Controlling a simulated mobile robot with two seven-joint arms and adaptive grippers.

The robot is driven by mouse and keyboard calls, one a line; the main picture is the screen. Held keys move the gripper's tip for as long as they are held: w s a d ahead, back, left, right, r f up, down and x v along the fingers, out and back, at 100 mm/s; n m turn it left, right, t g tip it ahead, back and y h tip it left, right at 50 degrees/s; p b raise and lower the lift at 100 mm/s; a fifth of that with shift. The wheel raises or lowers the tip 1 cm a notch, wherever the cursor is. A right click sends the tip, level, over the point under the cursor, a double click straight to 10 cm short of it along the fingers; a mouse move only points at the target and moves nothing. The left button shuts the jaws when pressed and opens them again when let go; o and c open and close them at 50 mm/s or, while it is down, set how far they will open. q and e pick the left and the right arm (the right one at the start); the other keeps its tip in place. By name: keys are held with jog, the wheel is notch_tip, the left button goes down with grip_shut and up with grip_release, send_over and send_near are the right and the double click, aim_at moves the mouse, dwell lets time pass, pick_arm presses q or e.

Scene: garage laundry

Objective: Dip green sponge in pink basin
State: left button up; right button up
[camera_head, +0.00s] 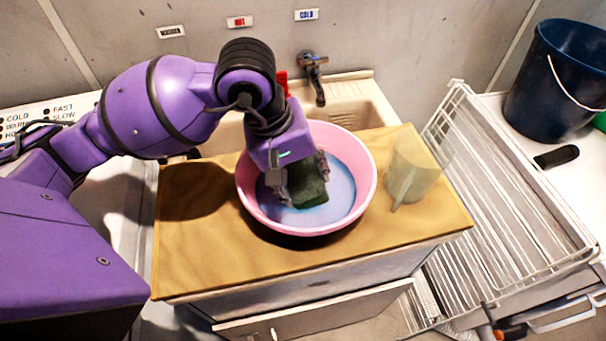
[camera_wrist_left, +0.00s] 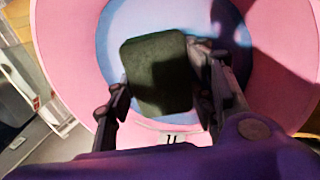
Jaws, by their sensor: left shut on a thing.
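The pink basin (camera_head: 366,176) stands on the wooden top of a cabinet and holds bluish liquid. My left gripper (camera_head: 302,185) points down into the basin and is shut on the dark green sponge (camera_head: 312,194). The sponge is inside the basin's rim, over the blue area; I cannot tell whether it touches the liquid. In the left wrist view the sponge (camera_wrist_left: 158,72) sits between the two fingers, with the pink basin (camera_wrist_left: 70,60) around it. My right gripper is not in view.
A translucent jug (camera_head: 412,168) stands right of the basin on the wooden top (camera_head: 200,255). Behind is a sink with a tap (camera_head: 314,75). A white wire rack (camera_head: 500,190) and a dark blue bucket (camera_head: 560,80) are at the right.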

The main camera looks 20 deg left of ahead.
aim_at(308, 176)
pick_arm(q)
jog(key=shift+r, duration=0.1)
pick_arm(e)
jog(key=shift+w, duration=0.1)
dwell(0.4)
